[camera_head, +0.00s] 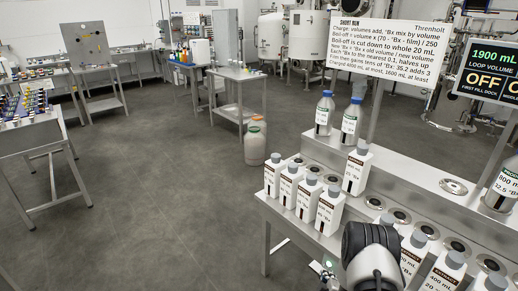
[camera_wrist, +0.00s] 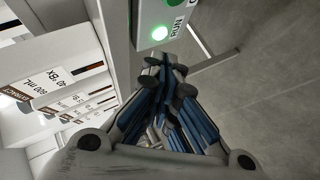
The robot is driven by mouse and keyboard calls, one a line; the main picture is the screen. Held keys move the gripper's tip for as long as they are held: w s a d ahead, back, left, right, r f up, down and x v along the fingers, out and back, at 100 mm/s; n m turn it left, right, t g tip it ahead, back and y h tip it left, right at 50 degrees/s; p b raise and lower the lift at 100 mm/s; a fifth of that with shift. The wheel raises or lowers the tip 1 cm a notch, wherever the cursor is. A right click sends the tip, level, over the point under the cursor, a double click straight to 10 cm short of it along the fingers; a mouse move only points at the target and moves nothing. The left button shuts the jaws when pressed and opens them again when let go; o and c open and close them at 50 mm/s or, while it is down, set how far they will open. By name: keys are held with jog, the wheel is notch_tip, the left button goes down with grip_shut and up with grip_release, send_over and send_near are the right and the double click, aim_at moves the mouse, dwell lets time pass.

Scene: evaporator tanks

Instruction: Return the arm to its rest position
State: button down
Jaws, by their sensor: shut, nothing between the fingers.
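My gripper (camera_wrist: 165,72) is shut with nothing between its fingers. In the wrist view its fingertips are close to a small panel (camera_wrist: 152,14) marked RUN, which has a lit green light (camera_wrist: 160,33). I cannot tell whether they touch it. In the head view my arm reaches in from the bottom edge beside the steel bench, and the gripper (camera_head: 328,274) shows only in part at the bench's front edge.
White labelled bottles (camera_head: 309,194) stand in rows on the steel bench (camera_head: 290,212). A sign (camera_head: 388,55) and a display (camera_head: 490,70) rise behind.

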jog(key=w+a+r+m+g+y, duration=0.1)
jog(key=a+r+m, duration=0.1)
jog(key=r, duration=1)
jog(key=w+a+r+m+g, duration=0.1)
jog(key=a+r+m, duration=0.15)
jog(key=r, duration=1.05)
jog(key=s+a+r+m+g, duration=0.2)
jog(key=s+a+r, duration=0.2)
jog(key=s+r, duration=0.7)
jog(key=s+a+r+m+g, duration=0.1)
jog(key=s+r, duration=0.1)
jog(key=s, duration=0.7)
jog(key=s+a+r+m+g+y, duration=0.1)
jog(key=s+a+r+m, duration=0.1)
jog(key=s, duration=0.6)
jog(key=s+a+r+m+g, duration=0.1)
jog(key=s+a+r, duration=0.1)
jog(key=s, duration=0.7)
jog(key=shift+s+a+r+g, duration=0.2)
jog(key=shift+s+r+g, duration=0.15)
jog(key=shift+r, duration=0.35)
